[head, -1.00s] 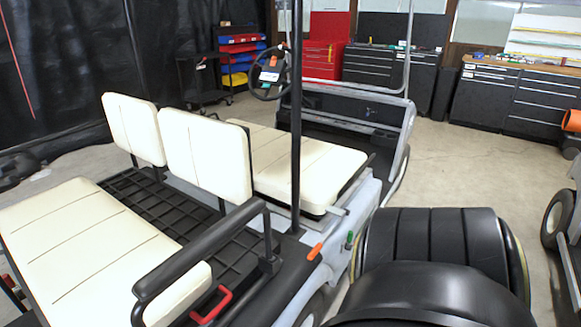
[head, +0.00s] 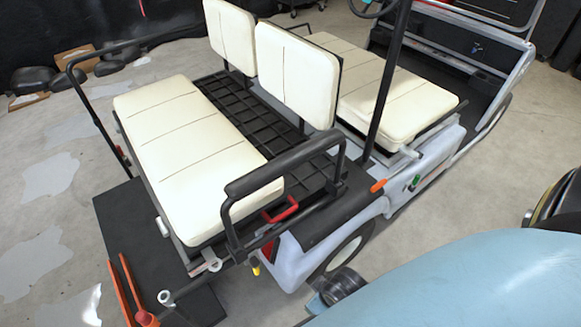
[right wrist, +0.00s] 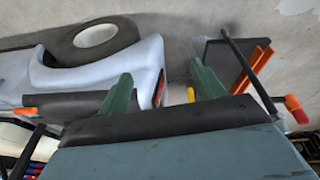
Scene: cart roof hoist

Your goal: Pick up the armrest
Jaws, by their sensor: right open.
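The near armrest (head: 265,172) is a black padded bar on a black tube frame at the near end of the cream rear bench (head: 185,185). A similar black rail (head: 125,45) stands at the bench's far end. My right gripper (right wrist: 163,88) shows in the right wrist view, its two green fingers apart with no object clearly held between them. The cart's side lies beyond the fingers. I cannot make out the armrest for certain in that view, nor the gap between it and the gripper. My left gripper is not in view.
A red handle (head: 281,209) and an orange-tipped lever (head: 378,186) are close to the near armrest. Orange bars (head: 130,290) are by the black rear platform (head: 120,225). Cream backrests (head: 296,75) and a black post (head: 388,85) rise beyond.

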